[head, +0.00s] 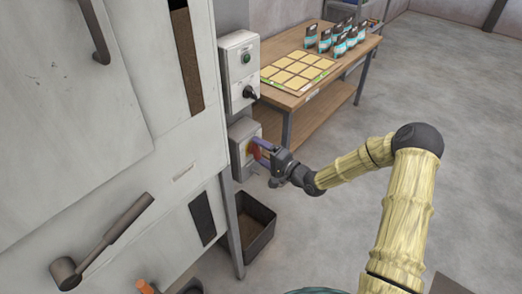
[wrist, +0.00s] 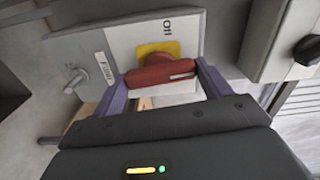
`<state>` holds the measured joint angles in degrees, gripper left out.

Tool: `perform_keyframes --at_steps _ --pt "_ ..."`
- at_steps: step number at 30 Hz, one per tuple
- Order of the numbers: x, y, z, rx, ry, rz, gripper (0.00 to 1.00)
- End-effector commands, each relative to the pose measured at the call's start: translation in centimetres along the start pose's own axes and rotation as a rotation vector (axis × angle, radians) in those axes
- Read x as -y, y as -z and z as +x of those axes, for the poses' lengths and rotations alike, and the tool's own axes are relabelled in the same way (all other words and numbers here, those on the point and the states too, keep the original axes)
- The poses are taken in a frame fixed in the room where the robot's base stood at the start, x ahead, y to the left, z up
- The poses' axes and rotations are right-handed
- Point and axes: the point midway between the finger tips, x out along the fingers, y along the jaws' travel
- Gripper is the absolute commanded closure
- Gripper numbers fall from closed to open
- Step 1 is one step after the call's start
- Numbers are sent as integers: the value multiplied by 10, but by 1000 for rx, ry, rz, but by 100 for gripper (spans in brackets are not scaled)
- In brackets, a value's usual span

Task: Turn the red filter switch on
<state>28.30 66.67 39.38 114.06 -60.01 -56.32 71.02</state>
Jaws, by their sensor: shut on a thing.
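The red filter switch (wrist: 160,74) sits on a yellow plate (wrist: 157,50) on the front of a grey box (wrist: 128,35). My gripper (wrist: 160,82) has its two purple fingers on either side of the red handle and is shut on it. The handle lies roughly crosswise in the wrist view, slightly tilted. In the head view my gripper (head: 263,150) reaches the lower grey box (head: 240,131) on the machine's side and partly covers the switch.
A metal toggle (wrist: 74,76) stands on the same box, left of the switch. A table (head: 318,88) with pouches stands behind. A dark bin (head: 257,222) sits below. Floor at right is clear.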

Motion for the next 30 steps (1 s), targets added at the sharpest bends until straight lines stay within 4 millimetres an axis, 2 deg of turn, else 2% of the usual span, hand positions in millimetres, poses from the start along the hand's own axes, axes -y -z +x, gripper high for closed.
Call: perform_keyframes --at_steps 9,22,23,25,30 --pt "-3 1 -2 -3 -6 110 46" --pt "-4 1 -2 -3 -7 121 46" --pt "-4 1 -2 -3 -7 121 18" --pt "-3 1 -2 -3 -6 120 4" --pt "-2 0 -1 -2 -4 118 2"
